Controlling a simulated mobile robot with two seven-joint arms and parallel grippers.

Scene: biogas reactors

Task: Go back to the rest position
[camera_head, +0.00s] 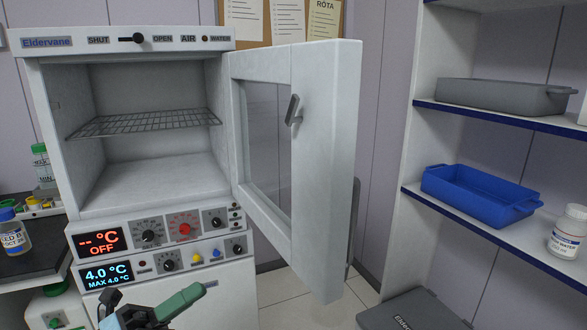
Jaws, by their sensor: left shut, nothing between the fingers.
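My left gripper (178,304) shows at the bottom edge, left of centre, in front of the lower part of the white cabinet. It has a green finger pointing right and dark parts beside it. It is shut with nothing in it, and most of its arm is cut off by the frame. The white Eldervane cabinet (75,140) stands at left with its door (325,160) swung wide open to the right. A wire shelf (145,123) is inside, empty. The upper display reads OFF, the lower 4.0 °C. My right gripper is not in view.
A shelf unit at right holds a grey tray (500,95), a blue tray (470,190) and a white bottle (567,232). A dark grey flat item (410,312) lies low at its foot. Bottles stand at far left. Tiled floor (285,300) shows below the door.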

